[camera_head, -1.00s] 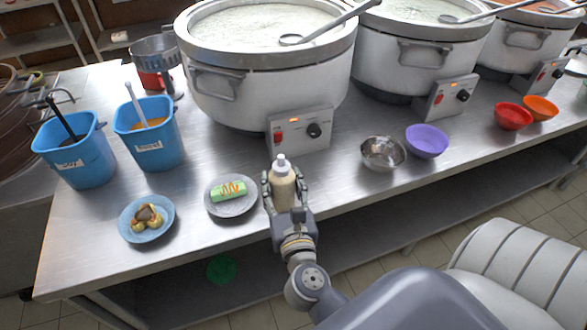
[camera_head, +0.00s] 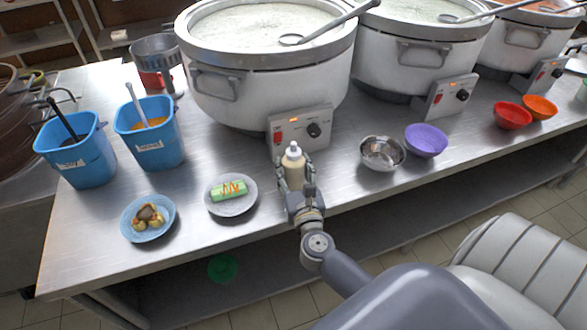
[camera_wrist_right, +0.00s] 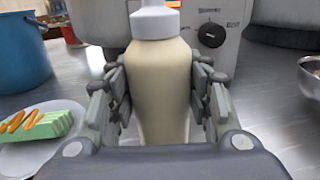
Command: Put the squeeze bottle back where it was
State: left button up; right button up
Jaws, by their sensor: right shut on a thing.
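The squeeze bottle (camera_head: 293,168) is cream-coloured with a white cap and stands upright between the fingers of my right gripper (camera_head: 296,188), in front of the nearest stockpot's control box. In the right wrist view the bottle (camera_wrist_right: 160,85) fills the middle, with the finger pads of my right gripper (camera_wrist_right: 160,110) on both sides of it. The bottle's base is hidden, so I cannot tell whether it touches the counter. My left gripper is not in view.
A plate with a green roll (camera_head: 231,205) lies left of the bottle, and a steel bowl (camera_head: 382,153) is to its right. The large stockpot (camera_head: 265,80) and its control box (camera_head: 300,130) stand behind. Bare counter (camera_head: 345,190) shows right of the gripper.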

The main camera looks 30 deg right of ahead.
jog(key=shift+f, duration=0.15)
jog(key=o, duration=0.7)
jog(key=shift+o, duration=0.2)
jog(key=b+v, duration=0.3)
jog(key=v, duration=0.9)
jog(key=shift+a, duration=0.1)
